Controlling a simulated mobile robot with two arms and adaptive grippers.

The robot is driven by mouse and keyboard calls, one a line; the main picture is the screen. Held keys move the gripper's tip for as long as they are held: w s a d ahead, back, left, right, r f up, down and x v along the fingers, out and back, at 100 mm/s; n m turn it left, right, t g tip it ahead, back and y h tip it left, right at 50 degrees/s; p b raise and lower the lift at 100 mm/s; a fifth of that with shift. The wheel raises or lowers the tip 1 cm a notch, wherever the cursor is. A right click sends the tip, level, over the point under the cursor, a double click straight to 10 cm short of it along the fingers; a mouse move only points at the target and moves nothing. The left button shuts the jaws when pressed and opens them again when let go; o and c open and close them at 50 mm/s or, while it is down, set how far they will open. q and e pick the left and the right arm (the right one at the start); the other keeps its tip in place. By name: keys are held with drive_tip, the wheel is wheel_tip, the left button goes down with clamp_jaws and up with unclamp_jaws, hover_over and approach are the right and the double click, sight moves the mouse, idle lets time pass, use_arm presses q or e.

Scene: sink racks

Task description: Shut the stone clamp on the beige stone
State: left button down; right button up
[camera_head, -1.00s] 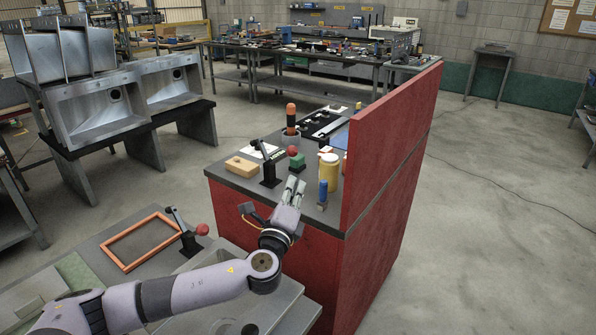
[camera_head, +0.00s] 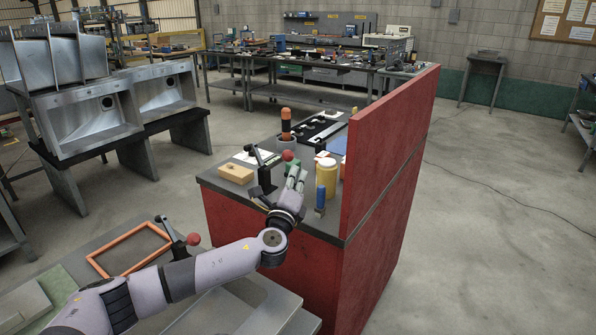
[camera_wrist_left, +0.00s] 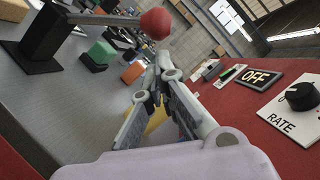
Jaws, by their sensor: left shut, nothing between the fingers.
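The beige stone (camera_head: 236,173) is a tan block lying on the grey top of the red-sided bench. The stone clamp (camera_head: 266,180) is a black upright just right of the stone, with a lever ending in a red ball knob (camera_head: 288,155). In the left wrist view the red knob (camera_wrist_left: 157,23) is at the top and the black post (camera_wrist_left: 35,45) at upper left. My left gripper (camera_head: 297,169) is shut and empty, just below and right of the knob. Its fingertips (camera_wrist_left: 162,64) appear below the knob with a small gap. My right gripper is not in view.
A green block (camera_wrist_left: 102,52) stands near the clamp. A yellow cylinder (camera_head: 326,177) and a blue-topped item (camera_head: 320,197) stand close right of my gripper. A tall red panel (camera_head: 390,150) walls the bench's right side. Another red-knobbed clamp (camera_head: 178,247) stands by an orange frame (camera_head: 110,268).

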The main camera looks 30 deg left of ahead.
use_arm(q)
drive_tip(key=shift+w+a+r, duration=0.1)
drive_tip(key=shift+w+r, duration=0.15)
drive_tip(key=shift+w, duration=0.45)
drive_tip(key=shift+a+r+n+p, duration=0.15)
drive_tip(key=shift+r+n+p, duration=0.3)
drive_tip(key=shift+n+p, duration=0.05)
